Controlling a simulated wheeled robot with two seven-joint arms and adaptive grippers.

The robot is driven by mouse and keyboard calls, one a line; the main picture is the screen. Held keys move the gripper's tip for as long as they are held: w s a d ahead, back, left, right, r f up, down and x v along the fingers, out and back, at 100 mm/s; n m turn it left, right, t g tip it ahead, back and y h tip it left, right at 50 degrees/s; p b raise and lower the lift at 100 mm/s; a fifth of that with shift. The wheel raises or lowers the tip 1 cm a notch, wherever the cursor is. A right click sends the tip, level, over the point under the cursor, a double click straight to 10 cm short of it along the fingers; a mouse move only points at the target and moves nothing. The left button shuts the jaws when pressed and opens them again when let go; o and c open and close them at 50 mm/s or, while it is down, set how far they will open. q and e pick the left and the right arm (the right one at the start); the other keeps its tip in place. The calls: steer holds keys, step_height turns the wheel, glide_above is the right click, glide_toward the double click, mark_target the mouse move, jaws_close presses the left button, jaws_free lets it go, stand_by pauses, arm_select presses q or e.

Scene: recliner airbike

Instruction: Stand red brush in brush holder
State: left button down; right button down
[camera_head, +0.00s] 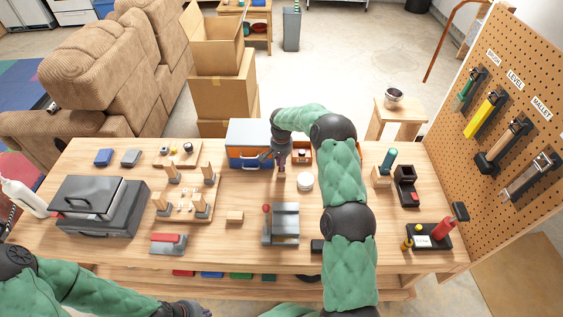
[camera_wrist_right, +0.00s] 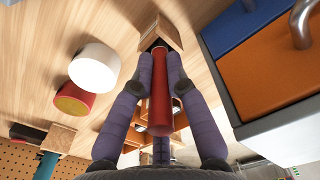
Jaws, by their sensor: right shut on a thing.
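The red brush shows in the right wrist view as a red handle (camera_wrist_right: 159,95) between the purple fingers of my right gripper (camera_wrist_right: 160,88), which is shut on it. A pale wooden block with a dark spot shows at its far end; I cannot tell whether it is part of the brush. In the head view my right gripper (camera_head: 281,162) is over the back middle of the table, and little of the brush shows. A black holder (camera_head: 406,188) at the right, beside a teal handle, may be the brush holder. My left gripper (camera_head: 187,309) is at the bottom edge, partly cut off.
A drawer cabinet (camera_head: 246,140) stands beside my right gripper. A white round jar (camera_head: 305,181) is close on the other side. A metal-topped stand (camera_head: 285,225), a dark tray with a red cylinder (camera_head: 442,229) and a pegboard (camera_head: 520,110) are around. My right arm crosses the table.

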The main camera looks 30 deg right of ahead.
steer(key=shift+f, duration=0.4)
steer(key=c, duration=1.2)
jaws_free()
steer(key=shift+o, duration=0.2)
steer(key=shift+r, duration=0.15)
step_height(320, 180, up, 12)
steer(key=shift+f, duration=0.1)
